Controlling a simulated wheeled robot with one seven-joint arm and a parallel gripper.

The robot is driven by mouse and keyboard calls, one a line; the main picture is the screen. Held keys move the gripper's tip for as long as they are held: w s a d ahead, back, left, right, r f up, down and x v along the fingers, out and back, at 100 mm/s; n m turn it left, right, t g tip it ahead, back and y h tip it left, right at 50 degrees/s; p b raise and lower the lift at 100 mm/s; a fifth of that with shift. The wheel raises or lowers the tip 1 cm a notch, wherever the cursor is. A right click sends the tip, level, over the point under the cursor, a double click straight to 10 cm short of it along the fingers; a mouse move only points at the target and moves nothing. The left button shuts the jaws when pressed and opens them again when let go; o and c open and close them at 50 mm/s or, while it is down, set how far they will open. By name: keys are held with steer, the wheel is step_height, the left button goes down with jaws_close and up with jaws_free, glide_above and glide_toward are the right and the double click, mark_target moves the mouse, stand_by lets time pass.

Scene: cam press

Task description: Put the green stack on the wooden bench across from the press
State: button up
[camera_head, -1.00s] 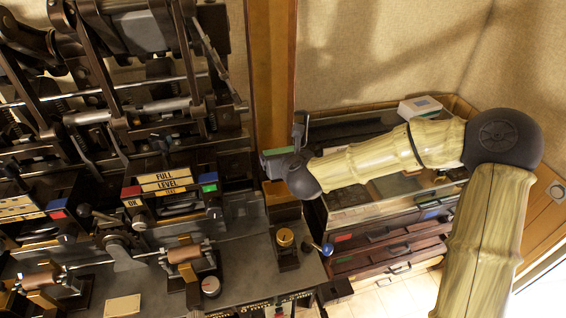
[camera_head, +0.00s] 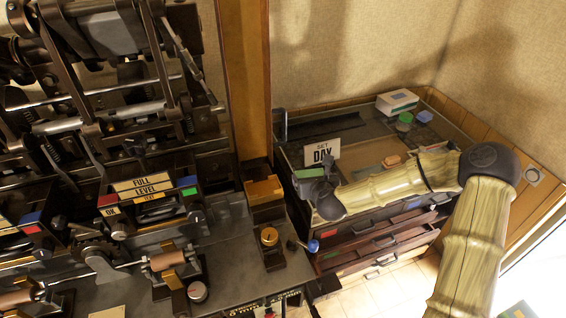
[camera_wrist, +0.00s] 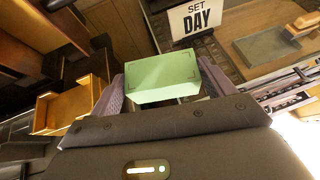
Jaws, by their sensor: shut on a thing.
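The green stack (camera_wrist: 162,78) is a pale green block held between my gripper's two fingers in the wrist view. In the head view the green stack (camera_head: 310,173) shows at the end of my arm, in front of the SET DAY sign. My gripper (camera_head: 316,180) is shut on it, near the front left corner of the drawer cabinet's top. The press (camera_head: 100,110) fills the left of the head view. I cannot make out a wooden bench across from the press in either view.
A drawer cabinet (camera_head: 372,232) stands right of the press, with a SET DAY sign (camera_head: 322,153), a white box (camera_head: 397,102) and a round green item (camera_head: 404,121) on top. A wooden post (camera_head: 246,90) rises between press and cabinet. An open wooden box (camera_wrist: 72,105) shows at left in the wrist view.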

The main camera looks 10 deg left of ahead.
steer(key=d+f+m+h, duration=0.2)
steer(key=d+f, duration=0.8)
steer(key=f, duration=0.1)
steer(key=s+d+f+m+h+b, duration=0.1)
steer(key=s+d+f, duration=0.4)
steer(key=f, duration=0.3)
steer(key=s+d+f+m+t+h+b, duration=0.1)
steer(key=s+d+f, duration=0.4)
steer(key=s+f, duration=0.2)
steer(key=shift+s+d+f, duration=0.35)
steer(key=shift+f, duration=0.55)
